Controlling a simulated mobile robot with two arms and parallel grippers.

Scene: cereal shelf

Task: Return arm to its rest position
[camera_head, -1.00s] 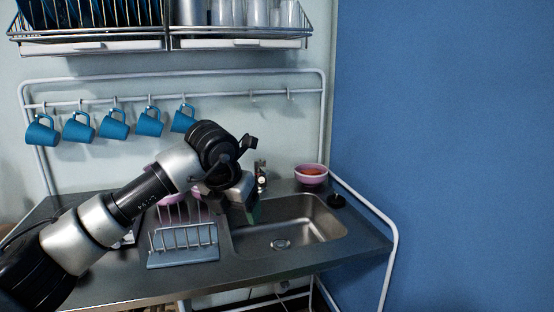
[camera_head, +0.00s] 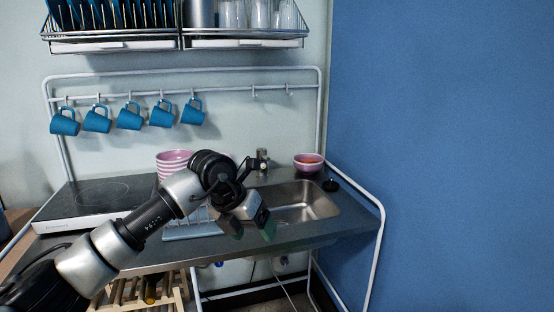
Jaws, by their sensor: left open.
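My left arm comes in from the lower left of the head view and reaches up to the middle, in front of the counter. Its gripper (camera_head: 254,228) points down and to the right, in front of the near edge of the sink. Its dark fingers with greenish pads are apart, and I see nothing held between them. My right gripper is not in view.
The steel sink (camera_head: 305,203) lies behind the gripper. A grey dish rack (camera_head: 192,231) and stacked pink bowls (camera_head: 173,160) are partly behind my arm. A pink bowl (camera_head: 308,162) stands at the back right. Blue mugs (camera_head: 128,118) hang above; a hob (camera_head: 95,203) sits left.

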